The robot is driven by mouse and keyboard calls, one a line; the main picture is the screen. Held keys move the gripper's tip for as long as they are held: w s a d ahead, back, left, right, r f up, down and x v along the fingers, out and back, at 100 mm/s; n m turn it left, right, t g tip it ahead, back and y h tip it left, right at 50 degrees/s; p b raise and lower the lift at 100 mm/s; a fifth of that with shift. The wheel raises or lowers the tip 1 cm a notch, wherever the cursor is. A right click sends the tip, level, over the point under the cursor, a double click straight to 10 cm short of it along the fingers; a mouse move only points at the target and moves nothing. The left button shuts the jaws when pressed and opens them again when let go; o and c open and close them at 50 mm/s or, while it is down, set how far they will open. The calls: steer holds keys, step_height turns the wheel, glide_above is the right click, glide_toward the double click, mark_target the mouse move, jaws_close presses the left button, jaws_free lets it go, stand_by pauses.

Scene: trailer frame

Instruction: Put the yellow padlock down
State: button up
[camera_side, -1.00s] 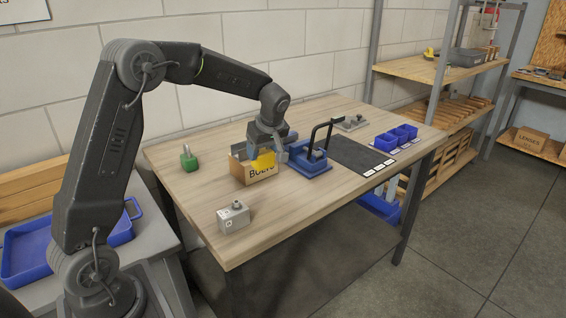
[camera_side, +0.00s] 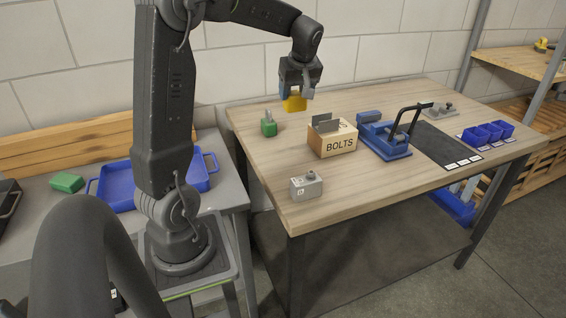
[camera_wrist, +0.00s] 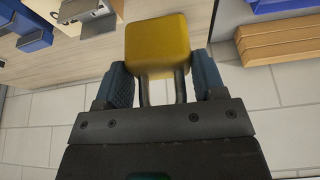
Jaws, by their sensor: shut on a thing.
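The yellow padlock (camera_side: 295,104) hangs below my gripper (camera_side: 299,92), above the back left part of the wooden table (camera_side: 263,158). In the wrist view the padlock's yellow body (camera_wrist: 157,42) sticks out past the fingers, and its shackle lies between the two blue-padded fingers of my gripper (camera_wrist: 160,85). The fingers are shut on the shackle. The padlock is clear of the table top, as far as the side view shows.
A BOLTS box (camera_side: 333,142) stands right of the padlock, a green padlock (camera_side: 268,125) left. A grey block (camera_side: 306,186) sits near the front edge. A blue fixture (camera_side: 384,140), dark mat (camera_side: 443,146) and blue bins (camera_side: 487,132) are further right. A blue tray (camera_side: 131,188) lies left.

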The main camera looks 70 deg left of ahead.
steer(key=s+a, duration=0.4)
steer(key=s, duration=1)
steer(key=shift+n, duration=0.3)
steer(key=shift+w+d+f, duration=0.7)
steer(key=shift+w+f, duration=1.05)
steer(key=shift+f, duration=1)
steer(key=shift+w+d+f, duration=0.65)
steer(key=shift+w+f, duration=1.1)
steer(key=shift+f, duration=1.05)
steer(key=shift+w+d+f, duration=0.7)
steer(key=shift+w+f, duration=1.05)
steer(key=shift+f, duration=1)
steer(key=shift+f, duration=0.15)
steer(key=o, duration=1.2)
